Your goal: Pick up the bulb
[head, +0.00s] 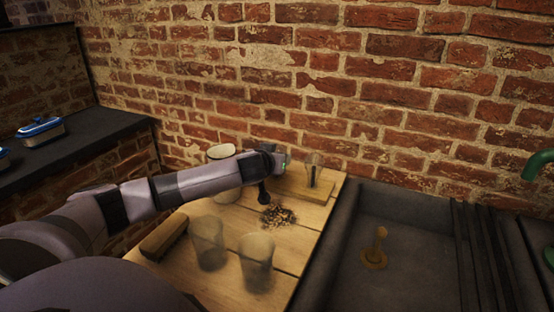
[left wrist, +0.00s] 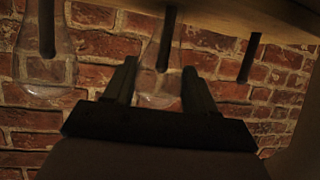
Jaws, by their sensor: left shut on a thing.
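The bulb is clear glass and shows between my left gripper's fingers in the left wrist view (left wrist: 158,90), around a dark rod that comes down from a wooden edge at the top. My left gripper (left wrist: 157,82) is shut on this bulb. In the head view my left gripper (head: 287,162) is at the wooden stand (head: 305,188), where a glass piece (head: 314,160) stands upright; its fingertips are hard to make out. A second clear glass shape (left wrist: 46,72) surrounds another rod at the left of the left wrist view. My right gripper is not in view.
A wooden table (head: 285,285) holds two glass jars (head: 208,243) (head: 257,262), a brush-like block (head: 165,235), a pale cup (head: 222,152) and a small dark heap (head: 277,215). A sink (head: 420,270) lies right; a brick wall (head: 400,100) stands close behind.

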